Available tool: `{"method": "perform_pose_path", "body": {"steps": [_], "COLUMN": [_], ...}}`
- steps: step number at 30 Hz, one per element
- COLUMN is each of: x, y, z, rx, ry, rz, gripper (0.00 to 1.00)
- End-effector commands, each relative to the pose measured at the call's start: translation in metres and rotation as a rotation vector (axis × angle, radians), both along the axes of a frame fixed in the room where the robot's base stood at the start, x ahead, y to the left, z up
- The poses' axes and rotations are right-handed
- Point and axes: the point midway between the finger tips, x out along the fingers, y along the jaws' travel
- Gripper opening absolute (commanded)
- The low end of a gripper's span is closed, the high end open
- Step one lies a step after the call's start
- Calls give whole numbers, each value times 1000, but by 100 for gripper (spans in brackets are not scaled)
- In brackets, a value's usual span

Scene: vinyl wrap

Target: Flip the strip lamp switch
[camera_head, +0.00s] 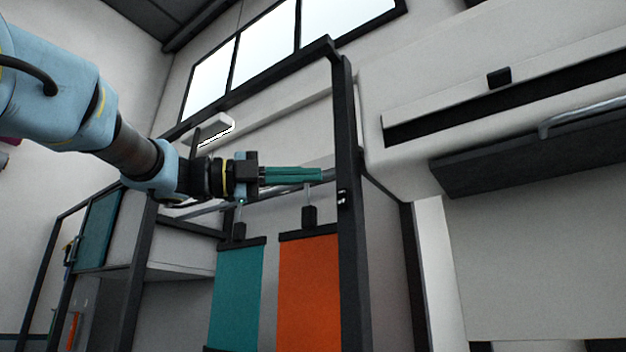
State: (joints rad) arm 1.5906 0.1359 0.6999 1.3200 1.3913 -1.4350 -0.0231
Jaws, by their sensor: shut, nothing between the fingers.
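My gripper (320,175) has long teal fingers that lie together, pointing right with nothing between them. Its tips are just left of the dark upright post (346,120) in the picture. A small dark fitting with light spots (342,197) sits on that post, a little below and right of the fingertips. It may be the switch, but it is too small to tell its position. The tips look apart from it.
A teal sheet (238,295) and an orange sheet (309,290) hang from clips below my gripper. A metal rail (290,188) runs behind the fingers. A white housing (500,95) with a black block (499,78) and a dark panel with a handle (585,116) stand at right.

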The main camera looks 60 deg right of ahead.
Motion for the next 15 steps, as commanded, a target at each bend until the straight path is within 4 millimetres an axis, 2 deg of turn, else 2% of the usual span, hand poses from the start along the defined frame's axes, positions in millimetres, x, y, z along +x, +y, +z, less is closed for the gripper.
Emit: {"method": "perform_pose_path", "body": {"steps": [15], "x": [51], "y": [51], "z": [7], "rx": [-3], "ry": [-1], "rz": [3], "gripper": [0]}}
